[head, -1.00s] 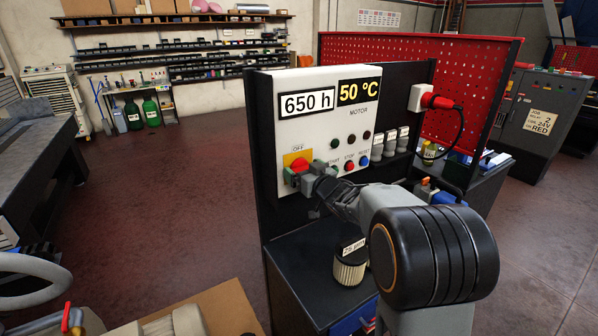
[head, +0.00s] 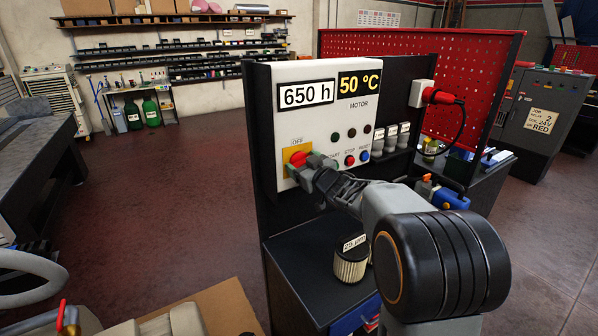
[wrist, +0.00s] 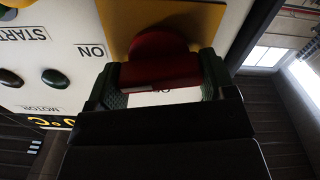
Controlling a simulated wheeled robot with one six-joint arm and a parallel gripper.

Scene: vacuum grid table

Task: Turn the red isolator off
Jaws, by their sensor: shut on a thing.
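The red isolator (head: 297,157) is a rotary knob on a yellow plate (head: 290,172), at the lower left of the white control panel. An OFF label stands above it. My gripper (head: 304,163) reaches it from the right front. In the wrist view, which shows the panel upside down, the red knob (wrist: 158,66) sits between the two green-grey fingers of my gripper (wrist: 165,78), shut on its bar. An ON label (wrist: 90,51) shows beside the yellow plate. The fingers hide part of the knob in the head view, so its exact angle is hard to tell.
START, STOP (head: 350,160) and RESET (head: 363,156) buttons sit just right of my gripper. A labelled filter (head: 351,265) stands on the bench below my arm. A red plug (head: 436,96) with a black cable is at the panel's right. Open floor lies left.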

